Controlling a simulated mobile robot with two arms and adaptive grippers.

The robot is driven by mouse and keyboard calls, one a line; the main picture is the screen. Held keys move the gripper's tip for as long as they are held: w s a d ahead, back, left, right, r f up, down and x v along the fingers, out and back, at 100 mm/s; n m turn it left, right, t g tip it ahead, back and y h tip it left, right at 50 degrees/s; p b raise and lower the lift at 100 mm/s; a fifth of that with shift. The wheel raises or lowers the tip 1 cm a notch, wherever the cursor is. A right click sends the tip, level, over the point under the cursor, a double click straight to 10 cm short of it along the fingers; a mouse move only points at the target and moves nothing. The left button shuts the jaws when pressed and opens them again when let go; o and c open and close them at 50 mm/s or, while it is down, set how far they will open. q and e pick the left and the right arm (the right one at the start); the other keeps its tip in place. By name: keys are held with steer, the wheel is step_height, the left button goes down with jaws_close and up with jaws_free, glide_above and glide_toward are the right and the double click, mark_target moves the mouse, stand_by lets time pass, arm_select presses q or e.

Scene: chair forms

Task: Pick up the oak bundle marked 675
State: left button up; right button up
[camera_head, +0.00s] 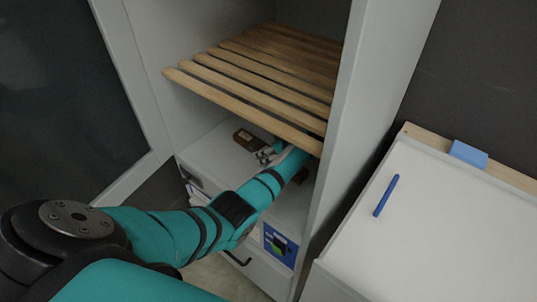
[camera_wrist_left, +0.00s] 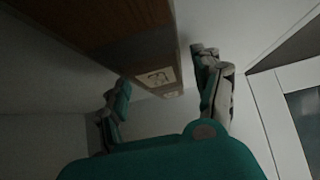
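In the left wrist view a brown wooden block-like bundle (camera_wrist_left: 130,40) fills the upper left, with a pale label (camera_wrist_left: 158,78) on its lighter edge. The label's marking is too blurred to read surely. My left gripper (camera_wrist_left: 165,80) is open, one finger at each side of the labelled part. I cannot tell whether either finger touches it. In the head view my left gripper (camera_head: 270,153) is inside the cabinet, below the slatted shelf. A small brown bundle (camera_head: 248,139) lies on the white surface left of it.
The slatted wooden shelf (camera_head: 262,82) hangs close above my left forearm. The cabinet's right side wall (camera_head: 353,120) stands near. Below is a drawer handle (camera_head: 236,258) and a blue panel (camera_head: 279,243). A white top at right bears a blue pen (camera_head: 386,195).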

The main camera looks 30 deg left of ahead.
arm_select(q)
jaws_close()
steer(key=shift+r, duration=0.1)
